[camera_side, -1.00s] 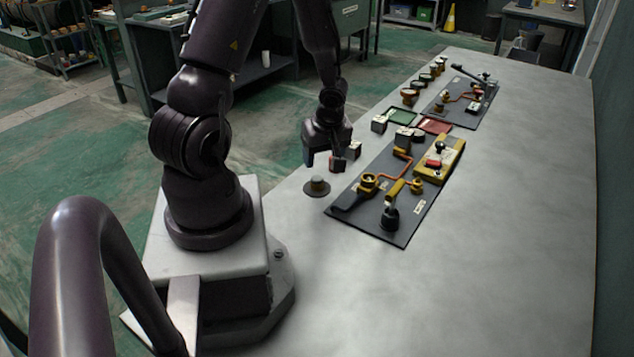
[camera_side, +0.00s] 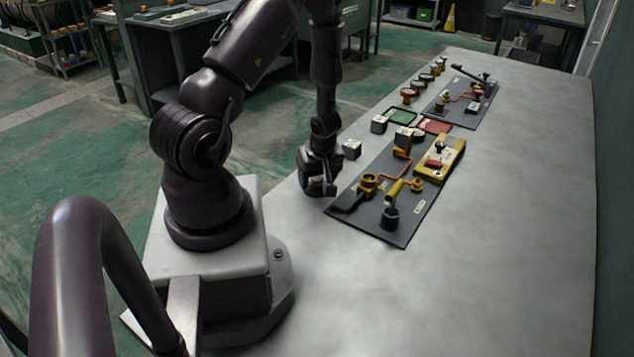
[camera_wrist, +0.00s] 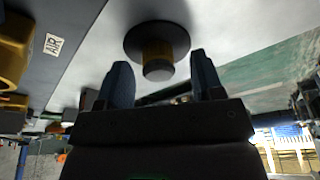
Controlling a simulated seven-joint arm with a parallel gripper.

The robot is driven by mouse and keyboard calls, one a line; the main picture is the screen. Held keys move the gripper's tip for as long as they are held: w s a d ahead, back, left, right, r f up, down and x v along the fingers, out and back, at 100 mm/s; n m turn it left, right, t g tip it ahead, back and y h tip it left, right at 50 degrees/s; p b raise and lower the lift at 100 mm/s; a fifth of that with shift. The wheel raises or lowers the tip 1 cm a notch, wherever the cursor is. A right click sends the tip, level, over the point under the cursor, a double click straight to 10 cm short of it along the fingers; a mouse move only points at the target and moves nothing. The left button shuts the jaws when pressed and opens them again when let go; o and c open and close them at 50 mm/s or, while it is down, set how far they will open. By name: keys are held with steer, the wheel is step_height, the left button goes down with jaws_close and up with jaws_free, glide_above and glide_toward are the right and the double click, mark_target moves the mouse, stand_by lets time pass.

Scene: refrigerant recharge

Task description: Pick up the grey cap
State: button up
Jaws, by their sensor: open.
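A round cap piece (camera_wrist: 158,68) shows between my fingers in the wrist view. It has a greyish round end, a brass-coloured body and a wide dark disc (camera_wrist: 135,42) at its base on the pale table. My gripper (camera_wrist: 160,60) is open, with one dark blue finger to each side of the cap and a visible space between them. I cannot tell how far the fingertips reach along the cap. In the side view my gripper (camera_side: 317,188) points down at the table, left of the near dark board, and hides the cap.
The near dark board (camera_side: 408,228) carries brass fittings, an orange pipe and a yellow block (camera_side: 440,158), close to the right of my gripper. Small cubes (camera_side: 352,149) and green and red trays (camera_side: 401,117) lie beyond. The table's right side is clear.

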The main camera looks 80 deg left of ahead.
steer(key=shift+a+f, duration=0.1)
steer(key=shift+f, duration=0.2)
steer(key=shift+c, duration=0.2)
steer(key=c, duration=0.9)
steer(key=shift+c, duration=0.2)
steer(key=shift+r, duration=0.1)
